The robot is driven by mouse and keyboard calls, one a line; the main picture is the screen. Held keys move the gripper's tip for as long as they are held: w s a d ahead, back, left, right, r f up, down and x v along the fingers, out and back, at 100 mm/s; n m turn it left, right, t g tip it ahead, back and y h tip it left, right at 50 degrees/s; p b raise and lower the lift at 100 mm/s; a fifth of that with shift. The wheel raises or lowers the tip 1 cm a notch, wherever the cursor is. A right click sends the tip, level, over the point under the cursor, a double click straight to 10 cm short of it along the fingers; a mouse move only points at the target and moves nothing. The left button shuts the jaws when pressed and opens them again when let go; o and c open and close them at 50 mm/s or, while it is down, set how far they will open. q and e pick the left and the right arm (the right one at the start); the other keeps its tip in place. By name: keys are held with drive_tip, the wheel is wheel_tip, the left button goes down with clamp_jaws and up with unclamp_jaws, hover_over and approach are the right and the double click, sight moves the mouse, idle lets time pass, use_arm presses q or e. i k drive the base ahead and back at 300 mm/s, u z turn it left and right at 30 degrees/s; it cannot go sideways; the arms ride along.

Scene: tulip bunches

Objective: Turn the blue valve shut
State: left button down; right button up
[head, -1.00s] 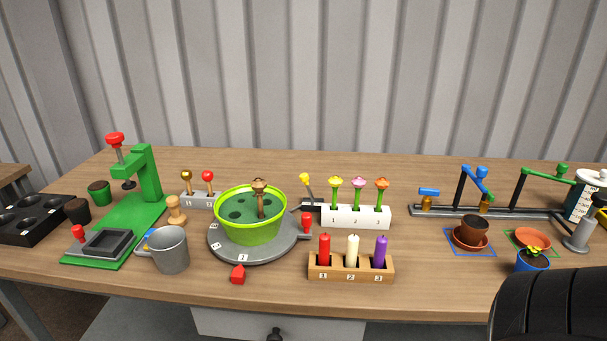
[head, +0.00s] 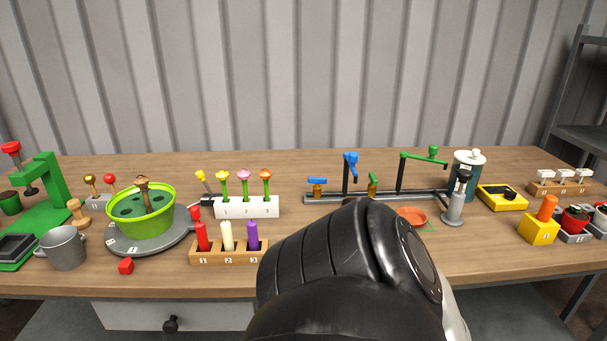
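A blue valve handle (head: 317,181) sits level on a brass valve body, at the left end of a dark rail (head: 335,198) on the table. A blue spout (head: 350,160) stands on a dark post just right of it. A green handle on a second brass valve (head: 373,181) is on the same rail, with a green spout (head: 420,157) on a post farther right. My black arm link fills the bottom middle and hides the table in front of the rail. Neither gripper is in view.
A candle block (head: 229,257) and a white flower block (head: 247,208) stand left of my arm. The corrugated wall is behind the table.

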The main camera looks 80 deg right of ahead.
sight(317, 180)
drive_tip(key=k, duration=0.25)
drive_tip(key=z, duration=1.4)
